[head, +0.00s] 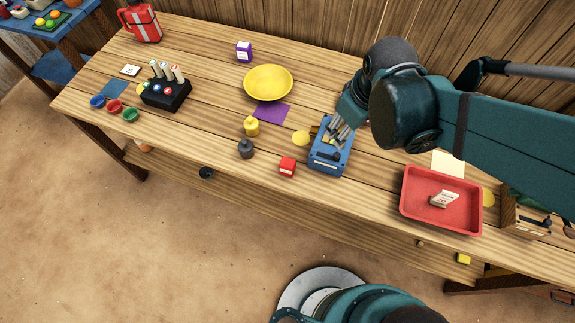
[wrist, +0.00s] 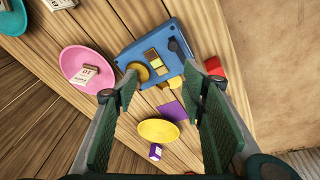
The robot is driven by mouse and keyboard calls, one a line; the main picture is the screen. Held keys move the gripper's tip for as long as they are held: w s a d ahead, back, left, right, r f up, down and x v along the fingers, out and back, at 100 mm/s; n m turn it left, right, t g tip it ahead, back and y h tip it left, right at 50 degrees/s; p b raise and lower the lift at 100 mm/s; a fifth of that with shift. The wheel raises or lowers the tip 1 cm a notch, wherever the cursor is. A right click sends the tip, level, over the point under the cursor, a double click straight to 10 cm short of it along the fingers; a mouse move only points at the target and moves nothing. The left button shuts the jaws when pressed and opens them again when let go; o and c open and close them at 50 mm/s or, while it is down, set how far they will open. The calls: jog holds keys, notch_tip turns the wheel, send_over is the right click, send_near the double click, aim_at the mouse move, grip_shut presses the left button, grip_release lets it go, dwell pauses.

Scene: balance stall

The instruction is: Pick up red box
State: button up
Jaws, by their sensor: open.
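The red box (head: 287,166) is a small cube with a pale label, standing near the front edge of the wooden table, just left of the blue device (head: 316,164). In the wrist view the red box (wrist: 214,66) shows partly, beyond the right finger and beside the blue device (wrist: 135,55). My gripper (head: 337,138) is over the blue device, to the right of and farther back than the red box. In the wrist view my gripper (wrist: 150,92) has its fingers wide apart with nothing held between them.
A grey weight (head: 246,150) and a yellow weight (head: 252,128) stand left of the red box. A yellow bowl (head: 268,82) sits farther back, by a purple mat (head: 272,112). A red tray (head: 408,203) is at the right. A pink plate (wrist: 72,58) shows in the wrist view.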

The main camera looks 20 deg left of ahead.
aim_at(288, 162)
jog(key=s+a+f+n, duration=0.2)
jog(key=a+f, duration=0.1)
jog(key=a, duration=0.1)
jog(key=s+a+f+n+g, duration=0.1)
jog(key=s+a+f+n, duration=0.1)
jog(key=a, duration=0.3)
jog(key=s+a+f+n+g+h, duration=0.1)
jog(key=s+a+f+n, duration=0.1)
jog(key=a+f, duration=0.2)
jog(key=shift+a+f+n+p, duration=0.1)
jog(key=shift+a+n+p, duration=0.1)
jog(key=shift+n+p, duration=0.15)
jog(key=shift+s+a+f, duration=0.35)
jog(key=shift+s, duration=0.05)
jog(key=shift+f, duration=1.3)
jog(key=shift+f, duration=0.1)
jog(key=shift+a+f+b, duration=0.1)
jog(key=shift+f+b, duration=0.65)
jog(key=shift+f, duration=1.75)
jog(key=c, duration=1)
